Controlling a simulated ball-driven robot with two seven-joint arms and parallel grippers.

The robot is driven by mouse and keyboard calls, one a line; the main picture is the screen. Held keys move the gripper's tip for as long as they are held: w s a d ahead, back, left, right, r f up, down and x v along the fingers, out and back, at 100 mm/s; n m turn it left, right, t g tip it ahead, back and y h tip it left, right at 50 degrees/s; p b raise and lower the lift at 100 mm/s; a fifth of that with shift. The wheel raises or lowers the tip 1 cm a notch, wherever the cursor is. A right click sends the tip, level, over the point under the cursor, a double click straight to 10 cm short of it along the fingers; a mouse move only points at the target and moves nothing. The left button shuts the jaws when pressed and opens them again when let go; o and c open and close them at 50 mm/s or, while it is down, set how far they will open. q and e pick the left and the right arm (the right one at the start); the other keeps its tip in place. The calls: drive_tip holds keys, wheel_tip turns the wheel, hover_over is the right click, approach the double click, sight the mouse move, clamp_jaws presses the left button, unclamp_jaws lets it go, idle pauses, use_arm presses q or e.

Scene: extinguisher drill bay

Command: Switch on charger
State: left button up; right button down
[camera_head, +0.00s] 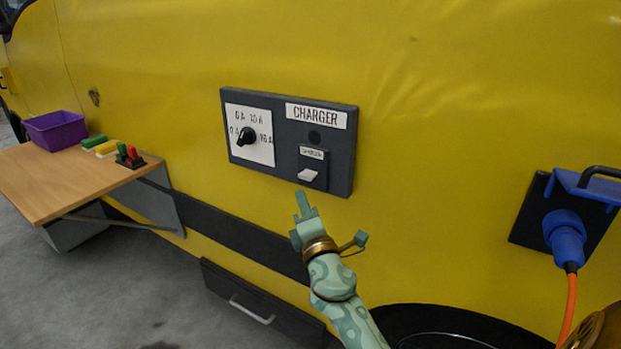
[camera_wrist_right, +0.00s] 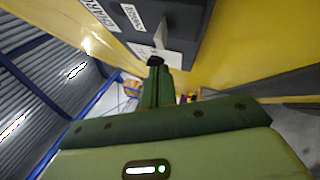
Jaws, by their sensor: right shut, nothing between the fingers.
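The dark grey charger panel (camera_head: 340,165) is mounted on the yellow vehicle side. Its left half has a white dial plate (camera_head: 262,117) with a black rotary knob (camera_head: 246,136). Under the CHARGER label (camera_head: 316,115) is a round dark lamp (camera_head: 314,136), which looks unlit. Below it is a small labelled switch with a pale lever (camera_head: 308,175). My right gripper (camera_head: 303,200) is shut and empty, its tips just below the lever, apparently apart from it. In the right wrist view the shut fingers (camera_wrist_right: 157,85) point towards the panel (camera_wrist_right: 195,15). My left gripper is out of view.
At right a blue plug (camera_head: 565,238) with an orange cable (camera_head: 569,300) sits in a dark socket plate. A drawer with a handle (camera_head: 252,310) is below the panel.

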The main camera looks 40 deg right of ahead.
sight(306, 167)
use_arm(q)
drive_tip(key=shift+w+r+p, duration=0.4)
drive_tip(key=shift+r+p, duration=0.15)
drive_tip(key=shift+p, duration=0.05)
use_arm(e)
drive_tip(key=shift+w+d+r, duration=0.35)
drive_tip(key=shift+w+d, duration=0.2)
drive_tip(key=shift+d, duration=0.1)
drive_tip(key=shift+w+d+r, duration=0.4)
drive_tip(key=shift+w+d, duration=0.15)
drive_tip(key=shift+d, duration=0.15)
drive_tip(key=shift+w+d+r, duration=0.35)
drive_tip(key=shift+w+d, duration=0.2)
drive_tip(key=shift+d, duration=0.1)
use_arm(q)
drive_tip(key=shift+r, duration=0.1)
use_arm(e)
drive_tip(key=shift+r, duration=0.1)
drive_tip(key=shift+w+d+r+m+p, duration=0.15)
drive_tip(key=shift+r+m+p, duration=0.35)
drive_tip(key=shift+p, duration=0.75)
drive_tip(key=shift+s+f+b, duration=0.2)
drive_tip(key=shift+f+b, duration=0.1)
drive_tip(key=shift+b, duration=0.05)
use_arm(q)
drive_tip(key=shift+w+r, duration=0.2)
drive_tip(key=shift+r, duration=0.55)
use_arm(e)
drive_tip(key=shift+w+f, duration=0.1)
drive_tip(key=shift+f, duration=0.1)
